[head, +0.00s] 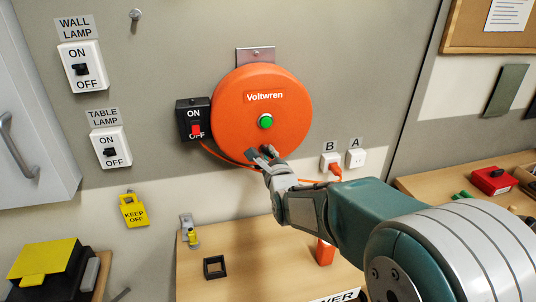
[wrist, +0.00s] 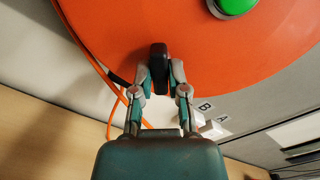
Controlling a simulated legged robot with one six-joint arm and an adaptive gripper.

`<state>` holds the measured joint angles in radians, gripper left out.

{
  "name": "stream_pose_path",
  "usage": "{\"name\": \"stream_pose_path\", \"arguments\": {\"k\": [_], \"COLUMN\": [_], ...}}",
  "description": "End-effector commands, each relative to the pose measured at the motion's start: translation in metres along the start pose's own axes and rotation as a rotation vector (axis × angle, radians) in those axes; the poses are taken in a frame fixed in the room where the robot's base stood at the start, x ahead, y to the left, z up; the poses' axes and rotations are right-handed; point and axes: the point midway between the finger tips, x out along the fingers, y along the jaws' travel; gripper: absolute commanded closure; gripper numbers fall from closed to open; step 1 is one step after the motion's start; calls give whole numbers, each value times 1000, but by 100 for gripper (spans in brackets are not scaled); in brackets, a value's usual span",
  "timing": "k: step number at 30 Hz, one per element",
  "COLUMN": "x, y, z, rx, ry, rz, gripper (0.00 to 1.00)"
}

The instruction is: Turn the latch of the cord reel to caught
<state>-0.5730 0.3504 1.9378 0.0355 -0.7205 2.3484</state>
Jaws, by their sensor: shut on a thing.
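The orange cord reel (head: 285,95), marked Voltwren, hangs on the wall with a green button (head: 265,121) at its centre. It also fills the upper wrist view (wrist: 120,30). A small dark latch (wrist: 159,56) sticks out near the reel's lower edge. My gripper (wrist: 160,80) is shut on this latch, with one finger on each side. In the head view my gripper (head: 264,158) is at the reel's lower rim and largely hides the latch. The latch stands about upright in the wrist view; I cannot read any marking for its position.
A black switch box (head: 193,118) with a red rocker is left of the reel. Sockets B (head: 331,161) and A (head: 355,158) are at lower right, with an orange plug (head: 336,172) at B. An orange cord (wrist: 108,112) runs close to my fingers. A wooden table (head: 245,280) stands below.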

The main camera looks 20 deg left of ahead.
Motion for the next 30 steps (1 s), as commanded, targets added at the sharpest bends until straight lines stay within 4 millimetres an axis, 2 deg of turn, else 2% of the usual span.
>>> {"name": "stream_pose_path", "arguments": {"k": [1,7,18,25,26,27,28,30], "x": [-1,-1,-1,-1,-1,-1,-1,-1], "y": [6,6,7,7,7,7,6,5], "z": [-4,-4,-4,-5,-5,-5,-4,-4], "rx": [-2,26,384,397,397,396,396,396], "ry": [9,10,13,15,15,14,13,11], "rz": [12,13,13,13,13,13,13,10], "gripper": [100,100,100,100,71,53,40,37]}}
